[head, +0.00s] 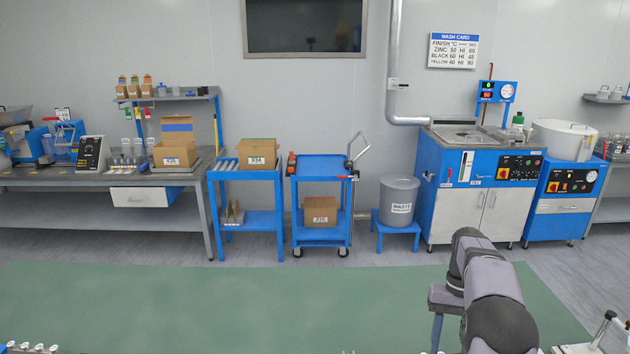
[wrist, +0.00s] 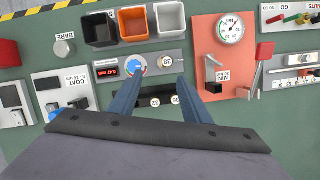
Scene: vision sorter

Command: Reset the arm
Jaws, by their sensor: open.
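My gripper (wrist: 160,79) shows in the wrist view as two blue fingers pointing away from the camera. The fingers are apart with nothing between them. Their tips overlap a grey gauge unit (wrist: 112,71) with a red digital display, a blue-ringed dial and a round knob. I cannot tell how high the tips are above it. In the head view, my arm reaches in from the lower right; the gripper itself is not seen there.
In the wrist view, three small bins (wrist: 133,23) stand beyond the fingertips. A salmon plate (wrist: 222,85) with a round gauge and lever stands right, beside a red handle (wrist: 264,52).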

